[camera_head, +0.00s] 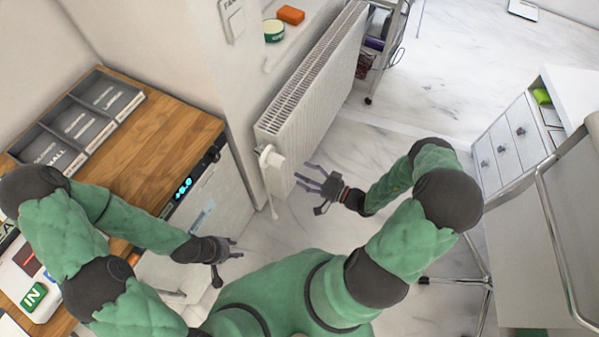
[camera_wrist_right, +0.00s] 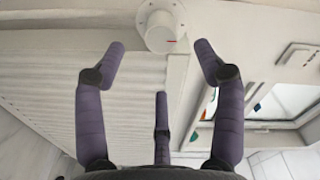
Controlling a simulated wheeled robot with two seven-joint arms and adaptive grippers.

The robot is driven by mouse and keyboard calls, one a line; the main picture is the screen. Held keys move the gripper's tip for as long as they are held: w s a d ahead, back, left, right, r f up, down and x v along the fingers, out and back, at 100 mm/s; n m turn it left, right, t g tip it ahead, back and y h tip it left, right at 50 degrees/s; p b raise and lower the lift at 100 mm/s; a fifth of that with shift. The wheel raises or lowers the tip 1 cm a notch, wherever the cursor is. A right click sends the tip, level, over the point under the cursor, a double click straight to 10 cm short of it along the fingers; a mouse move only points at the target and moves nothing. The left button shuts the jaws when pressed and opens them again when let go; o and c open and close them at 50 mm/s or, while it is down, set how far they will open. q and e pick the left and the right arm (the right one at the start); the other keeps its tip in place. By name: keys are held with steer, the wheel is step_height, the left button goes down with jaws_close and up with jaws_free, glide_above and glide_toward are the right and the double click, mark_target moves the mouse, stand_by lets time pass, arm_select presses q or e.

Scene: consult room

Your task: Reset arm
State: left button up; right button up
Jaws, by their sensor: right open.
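My left gripper (camera_head: 228,250) hangs at the lower left in the head view, in front of the wooden counter's cabinet, with its fingers pointing right. Whether it is open or shut is hard to see. My right gripper (camera_head: 316,180) is in the middle of the head view, beside the lower end of the white radiator (camera_head: 310,85). It is open and nothing is between its fingers. The right wrist view shows its purple fingers spread apart (camera_wrist_right: 160,80), with the white radiator valve (camera_wrist_right: 160,28) beyond them.
The wooden counter (camera_head: 165,135) at left carries a grey divided tray (camera_head: 75,125) and a green IN block (camera_head: 34,296). A white drawer desk (camera_head: 510,145) and a metal-framed chair (camera_head: 550,210) stand at right.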

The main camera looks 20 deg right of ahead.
stand_by(0.5)
steer(key=s+a+f+n+g+y, duration=0.1)
steer(key=s+a+f+g+y, duration=0.2)
steer(key=s+a+g, duration=0.55)
steer(key=s+a+f+n+g+h, duration=0.1)
steer(key=s+a+f+g+h, duration=0.1)
steer(key=s+f+g+h, duration=0.45)
steer(key=shift+w+a+r+m+t+h, duration=0.15)
steer(key=shift+w+a+r+t+h, duration=0.1)
steer(key=shift+w+r+h, duration=0.35)
steer(key=shift+w+a+r+m+t+h, duration=0.1)
steer(key=shift+w+a+r+t+h, duration=0.1)
steer(key=shift+r+h, duration=0.4)
steer(key=shift+w+a+r+m+t+h, duration=0.15)
steer(key=shift+w+a+r+t+h, duration=0.15)
steer(key=shift+r, duration=0.55)
steer(key=shift+d, duration=0.1)
